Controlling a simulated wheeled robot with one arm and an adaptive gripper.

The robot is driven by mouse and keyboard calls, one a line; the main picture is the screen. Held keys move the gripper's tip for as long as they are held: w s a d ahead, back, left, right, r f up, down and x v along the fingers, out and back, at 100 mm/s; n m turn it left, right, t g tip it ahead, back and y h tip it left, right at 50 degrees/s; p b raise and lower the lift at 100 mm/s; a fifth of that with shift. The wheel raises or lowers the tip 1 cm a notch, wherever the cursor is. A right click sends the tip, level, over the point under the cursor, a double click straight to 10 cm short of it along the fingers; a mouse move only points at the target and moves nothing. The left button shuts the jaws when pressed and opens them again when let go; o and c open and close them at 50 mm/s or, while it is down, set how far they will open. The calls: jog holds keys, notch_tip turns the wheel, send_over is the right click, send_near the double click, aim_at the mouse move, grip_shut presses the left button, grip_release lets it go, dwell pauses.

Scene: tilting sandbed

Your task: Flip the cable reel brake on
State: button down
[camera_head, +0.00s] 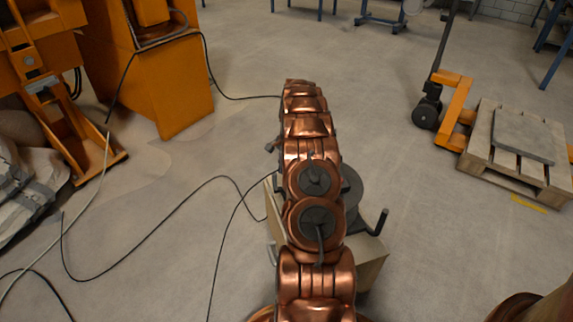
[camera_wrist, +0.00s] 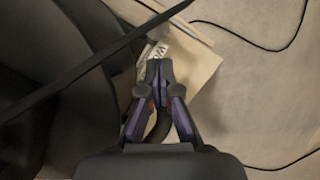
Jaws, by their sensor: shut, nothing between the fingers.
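The cable reel (camera_head: 352,190) is a dark round drum on a beige box-like base (camera_head: 370,270), mostly hidden behind my copper arm in the head view. Its dark crank handle (camera_head: 378,225) sticks out to the right. In the wrist view a large dark reel side (camera_wrist: 45,60) fills the left, crossed by a dark diagonal bar. My gripper (camera_wrist: 160,68) is shut and empty, in front of the beige base (camera_wrist: 190,70) with a printed label (camera_wrist: 150,55). A pale rod (camera_wrist: 185,22) shows at the base's top edge. I cannot tell which part is the brake lever.
An orange machine (camera_head: 160,85) stands at the upper left, with grey sacks (camera_head: 35,180) at the left edge. Dark cables (camera_head: 150,230) lie across the floor left of the reel. A pallet (camera_head: 520,150) and an orange pallet truck (camera_head: 455,105) stand at the right.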

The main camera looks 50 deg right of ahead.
aim_at(275, 181)
jog(key=shift+a, duration=0.85)
jog(key=shift+s+r, duration=0.1)
jog(key=s+p, duration=0.1)
jog(key=a+t+p, duration=0.1)
jog(key=shift+s+a+h+p, duration=0.2)
jog(key=shift+s+h+p, duration=0.2)
dwell(0.4)
jog(key=shift+w, duration=0.15)
